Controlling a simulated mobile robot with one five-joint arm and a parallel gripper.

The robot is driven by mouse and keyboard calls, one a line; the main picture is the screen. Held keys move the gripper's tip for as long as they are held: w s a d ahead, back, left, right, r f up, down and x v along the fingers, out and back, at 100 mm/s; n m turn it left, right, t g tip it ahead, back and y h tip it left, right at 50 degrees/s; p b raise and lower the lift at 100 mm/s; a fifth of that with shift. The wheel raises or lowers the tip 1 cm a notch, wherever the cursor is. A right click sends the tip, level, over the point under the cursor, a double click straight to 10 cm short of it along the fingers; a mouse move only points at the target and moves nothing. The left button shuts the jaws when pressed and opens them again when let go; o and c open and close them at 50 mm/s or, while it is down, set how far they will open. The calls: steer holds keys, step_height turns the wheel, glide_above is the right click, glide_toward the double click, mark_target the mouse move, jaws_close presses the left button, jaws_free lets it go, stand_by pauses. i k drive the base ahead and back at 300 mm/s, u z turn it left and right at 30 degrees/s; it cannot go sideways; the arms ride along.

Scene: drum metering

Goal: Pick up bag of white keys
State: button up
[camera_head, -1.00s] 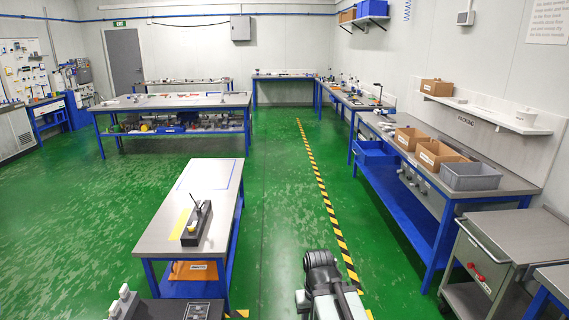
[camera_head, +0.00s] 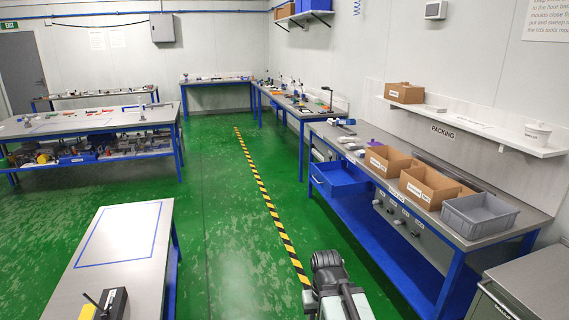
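I cannot make out a bag of white keys in this view. Small items lie on the packing bench (camera_head: 318,127) near its far end, too small to tell apart. Two open cardboard boxes, a nearer one (camera_head: 428,187) and a farther one (camera_head: 387,161), stand on that bench; their insides are partly hidden. Part of my arm shows at the bottom centre, over the floor and apart from the benches. My gripper's fingers do not show.
A grey crate (camera_head: 479,214) stands at the packing bench's near end, with a blue bin (camera_head: 340,178) below its far end. A metal cabinet is at lower right. A table with a blue outline (camera_head: 123,233) is at left. The green floor along the striped line (camera_head: 262,190) is clear.

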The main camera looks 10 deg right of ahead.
mark_target(347, 140)
steer(key=z, duration=0.35)
steer(key=i, duration=2.75)
steer(key=z, duration=0.35)
